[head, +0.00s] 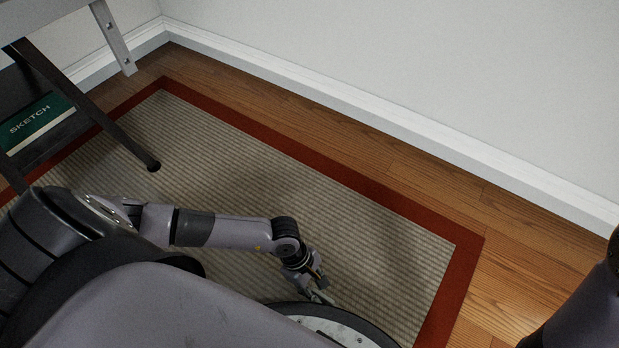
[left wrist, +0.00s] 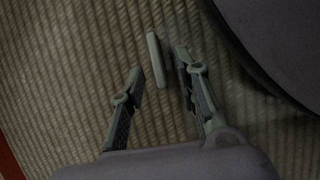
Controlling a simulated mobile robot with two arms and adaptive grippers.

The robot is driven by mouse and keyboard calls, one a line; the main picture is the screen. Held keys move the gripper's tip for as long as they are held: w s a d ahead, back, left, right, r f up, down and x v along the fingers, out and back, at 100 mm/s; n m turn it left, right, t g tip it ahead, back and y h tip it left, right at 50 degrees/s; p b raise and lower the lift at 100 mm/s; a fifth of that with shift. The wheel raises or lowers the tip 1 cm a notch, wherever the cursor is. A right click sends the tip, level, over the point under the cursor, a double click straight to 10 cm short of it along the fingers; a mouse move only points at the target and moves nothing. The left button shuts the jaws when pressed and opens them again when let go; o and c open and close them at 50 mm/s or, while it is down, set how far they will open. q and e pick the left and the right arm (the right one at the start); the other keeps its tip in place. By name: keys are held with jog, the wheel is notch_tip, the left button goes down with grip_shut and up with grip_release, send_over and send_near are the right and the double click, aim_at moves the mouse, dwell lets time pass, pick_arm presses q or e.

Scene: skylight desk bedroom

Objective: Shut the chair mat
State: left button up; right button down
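The chair mat (head: 330,230) is a beige ribbed rectangle with a dark red border. It lies flat and spread out on the wooden floor in the head view. Its ribbed surface also fills much of the left wrist view (left wrist: 60,70). My left gripper (head: 320,296) points down over the mat near its front right part. In the left wrist view its two fingers (left wrist: 160,82) are apart. A thin grey-green bar shows between them; I cannot tell whether it is part of the gripper. Contact with the mat cannot be told. My right gripper is not in view.
Dark furniture legs (head: 100,115) stand on the mat's left part, near a green sketch book (head: 40,122). A white wall (head: 400,60) with a baseboard runs behind. Bare wooden floor (head: 530,255) lies to the right. The mat's middle is clear.

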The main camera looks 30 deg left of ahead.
pick_arm(q)
jog(key=v, duration=0.6)
jog(key=shift+r, duration=0.4)
